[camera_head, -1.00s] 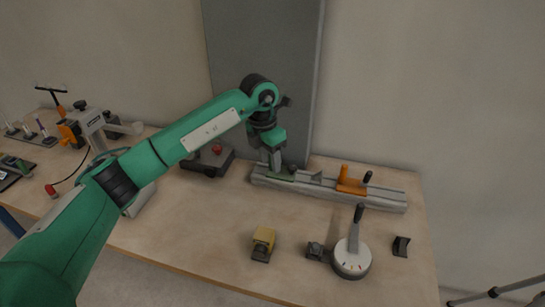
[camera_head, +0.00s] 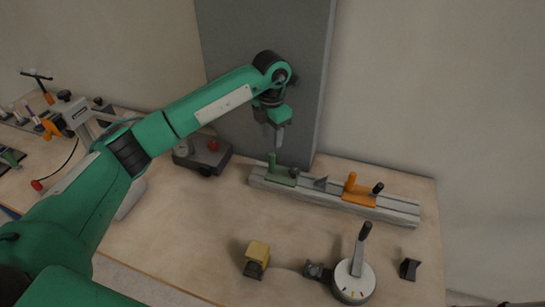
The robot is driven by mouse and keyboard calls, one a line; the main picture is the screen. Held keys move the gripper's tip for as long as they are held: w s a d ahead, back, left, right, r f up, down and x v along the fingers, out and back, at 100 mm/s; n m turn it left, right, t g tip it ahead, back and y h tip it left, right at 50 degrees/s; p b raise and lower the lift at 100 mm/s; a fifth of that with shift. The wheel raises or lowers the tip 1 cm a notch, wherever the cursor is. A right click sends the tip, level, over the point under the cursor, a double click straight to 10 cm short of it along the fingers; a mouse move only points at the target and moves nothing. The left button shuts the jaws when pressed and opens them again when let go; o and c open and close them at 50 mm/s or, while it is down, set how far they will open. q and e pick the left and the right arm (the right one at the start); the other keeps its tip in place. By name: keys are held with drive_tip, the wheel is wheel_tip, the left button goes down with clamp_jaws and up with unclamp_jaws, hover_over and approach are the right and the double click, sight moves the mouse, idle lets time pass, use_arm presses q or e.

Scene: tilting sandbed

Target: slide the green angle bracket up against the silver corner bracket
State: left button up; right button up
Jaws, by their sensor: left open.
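The green angle bracket (camera_head: 283,178), with a short upright post at its left, sits near the left end of a grey slotted rail (camera_head: 390,213). The small silver corner bracket (camera_head: 320,183) is on the same rail to its right. A small gap seems to show between the two. My right gripper is not in view.
An orange bracket (camera_head: 356,190) with a dark knob stands on the rail right of the silver one. A dark box with a red button (camera_head: 213,146) is left of the rail. A yellow block (camera_head: 257,255) and a round dial with a lever (camera_head: 353,283) stand in front.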

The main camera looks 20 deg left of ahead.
sight(272, 154)
use_arm(q)
drive_tip(key=f, duration=0.3)
drive_tip(key=f+p, duration=0.1)
drive_tip(key=f, duration=0.3)
drive_tip(key=f+p, duration=0.1)
drive_tip(key=f, duration=0.3)
drive_tip(key=shift+w, duration=0.25)
clamp_jaws()
